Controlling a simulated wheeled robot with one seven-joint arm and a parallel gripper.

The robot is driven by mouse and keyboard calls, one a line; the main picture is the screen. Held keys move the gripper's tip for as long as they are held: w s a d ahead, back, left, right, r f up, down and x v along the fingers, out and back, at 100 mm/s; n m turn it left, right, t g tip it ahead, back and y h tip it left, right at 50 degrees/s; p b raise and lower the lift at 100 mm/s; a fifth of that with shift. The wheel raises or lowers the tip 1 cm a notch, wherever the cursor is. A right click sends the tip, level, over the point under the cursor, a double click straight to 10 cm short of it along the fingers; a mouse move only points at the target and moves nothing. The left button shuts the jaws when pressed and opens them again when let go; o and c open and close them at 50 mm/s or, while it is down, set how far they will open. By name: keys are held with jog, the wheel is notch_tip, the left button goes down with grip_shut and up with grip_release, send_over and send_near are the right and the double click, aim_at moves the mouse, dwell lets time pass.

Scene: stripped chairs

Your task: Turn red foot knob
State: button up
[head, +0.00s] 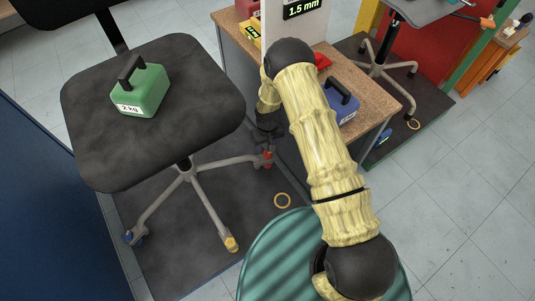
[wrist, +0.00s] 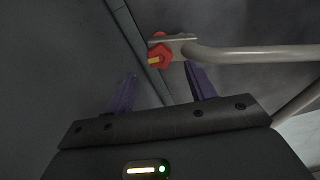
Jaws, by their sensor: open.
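The red foot knob (head: 267,158) is at the end of one foot of the nearer chair's pale base (head: 187,172), on the foot pointing right. In the wrist view, the red knob (wrist: 160,56) has a yellow mark on its side and sits under the end of the pale foot tube (wrist: 250,53). My gripper (head: 268,132) is low beside that foot. In the wrist view, the two purple fingers of my gripper (wrist: 162,82) are apart, with the knob just beyond their tips and roughly between them. No contact is visible.
A blue knob (head: 135,238) and a yellow knob (head: 231,243) are on other feet. A green 2 kg weight (head: 141,91) stands on the black seat (head: 195,75). A workbench (head: 375,97) is close on the right.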

aim_at(268, 153)
notch_tip(268, 153, down, 5)
jog(key=shift+f+b, duration=0.15)
jog(key=shift+b, duration=0.7)
jog(key=c, duration=1)
